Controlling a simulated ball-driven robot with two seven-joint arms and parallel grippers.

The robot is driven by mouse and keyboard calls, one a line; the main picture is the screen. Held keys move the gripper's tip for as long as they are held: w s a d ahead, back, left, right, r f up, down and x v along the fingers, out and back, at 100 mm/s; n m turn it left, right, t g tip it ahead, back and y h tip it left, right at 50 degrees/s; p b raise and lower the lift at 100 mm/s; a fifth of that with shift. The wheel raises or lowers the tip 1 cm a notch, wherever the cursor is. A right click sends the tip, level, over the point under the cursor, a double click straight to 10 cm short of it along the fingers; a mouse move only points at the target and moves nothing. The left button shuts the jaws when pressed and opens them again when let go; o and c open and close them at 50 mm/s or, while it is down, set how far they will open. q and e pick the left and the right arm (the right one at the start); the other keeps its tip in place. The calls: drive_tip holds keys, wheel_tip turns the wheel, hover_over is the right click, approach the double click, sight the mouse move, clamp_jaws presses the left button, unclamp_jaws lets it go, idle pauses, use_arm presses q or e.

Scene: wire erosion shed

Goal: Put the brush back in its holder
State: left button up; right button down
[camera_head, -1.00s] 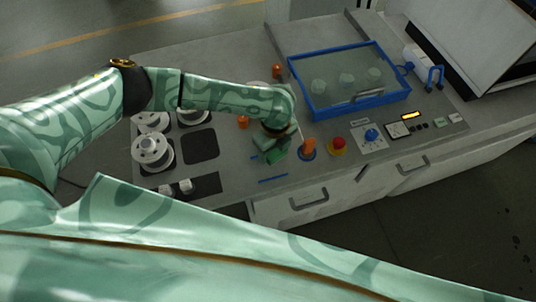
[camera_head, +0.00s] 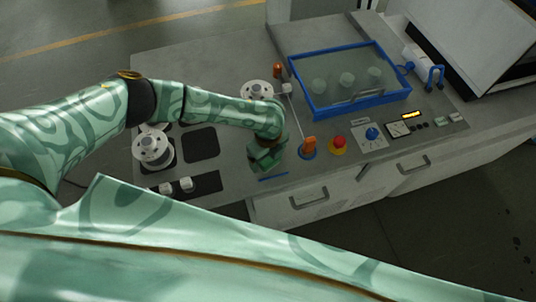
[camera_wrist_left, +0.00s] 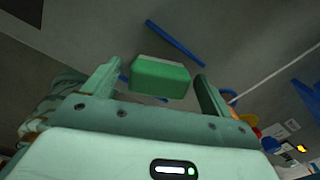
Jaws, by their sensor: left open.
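A green block with a pale grey strip along one edge (camera_wrist_left: 160,77), which may be the brush, shows between the fingertips in the left wrist view. My left gripper (camera_head: 265,160) is low over the front of the bench, fingers pointing down. Its fingers (camera_wrist_left: 158,85) stand apart on either side of the block, with gaps; I cannot tell its height above the bench. A blue bar (camera_head: 273,177) lies in front of the gripper. In the wrist view, blue bars lie on both sides of the block. I cannot tell for sure which thing is the holder. My right gripper is not in view.
An orange post in a blue ring (camera_head: 308,148) and a red button (camera_head: 338,142) stand close right of the gripper. A thin wire runs behind it. A blue-framed tank (camera_head: 360,98) stands at the back. White spools (camera_head: 153,148) and dark mats (camera_head: 201,145) lie left.

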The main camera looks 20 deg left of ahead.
use_arm(q)
wheel_tip(320, 180, up, 12)
drive_tip(key=p, duration=0.2)
drive_tip(key=shift+d, duration=0.1)
